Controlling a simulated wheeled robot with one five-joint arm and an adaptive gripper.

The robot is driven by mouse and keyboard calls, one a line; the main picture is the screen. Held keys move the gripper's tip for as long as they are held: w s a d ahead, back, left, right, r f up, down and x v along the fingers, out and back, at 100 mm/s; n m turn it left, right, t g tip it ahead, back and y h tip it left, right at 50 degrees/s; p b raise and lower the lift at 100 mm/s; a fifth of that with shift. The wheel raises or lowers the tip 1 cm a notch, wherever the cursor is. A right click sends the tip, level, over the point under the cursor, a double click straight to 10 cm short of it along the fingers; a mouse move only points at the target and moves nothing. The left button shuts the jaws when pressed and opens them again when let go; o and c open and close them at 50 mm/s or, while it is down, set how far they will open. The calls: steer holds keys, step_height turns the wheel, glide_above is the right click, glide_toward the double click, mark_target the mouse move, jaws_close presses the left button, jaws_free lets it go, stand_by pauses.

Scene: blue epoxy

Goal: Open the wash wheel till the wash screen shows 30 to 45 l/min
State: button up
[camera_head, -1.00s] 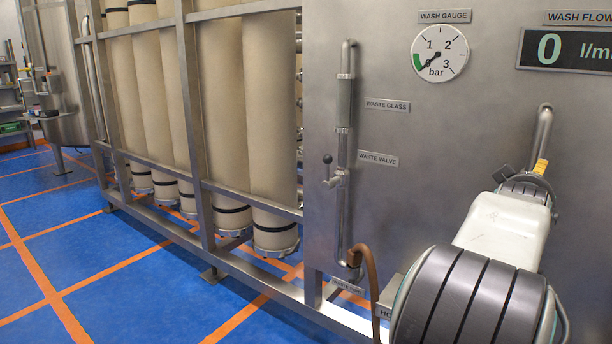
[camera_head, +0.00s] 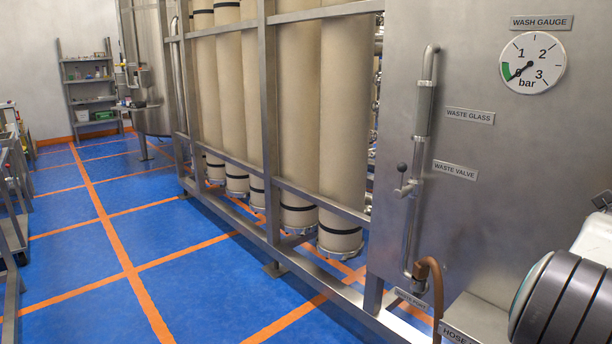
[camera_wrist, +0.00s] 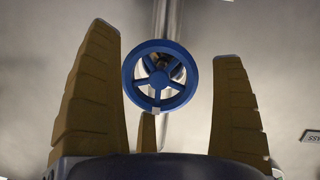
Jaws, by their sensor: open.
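A blue spoked handwheel (camera_wrist: 138,89) on a metal pipe shows in the wrist view, with a pale mark at the bottom of its rim. My gripper (camera_wrist: 167,50) is open, with its tan fingers left and right of the wheel in the picture and a third, smaller one below. The wheel appears beyond the fingers; I cannot tell whether any finger touches it. The wash gauge (camera_head: 533,63) in the head view has its needle at the low end, by the green band. The wash screen is out of the head view now.
A waste glass pipe (camera_head: 424,95) with a waste valve (camera_head: 408,187) runs down the steel panel. A brown hose (camera_head: 436,290) hangs at its foot. Tall beige columns stand in a steel frame (camera_head: 272,130). Blue floor (camera_head: 85,270) lies open at left.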

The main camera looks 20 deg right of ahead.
stand_by(0.3)
steer(key=f+b+v, duration=0.1)
steer(key=b+v, duration=0.4)
steer(key=v, duration=0.1)
steer(key=shift+s+f, duration=0.2)
steer(key=shift+s, duration=0.05)
steer(key=shift+a, duration=0.1)
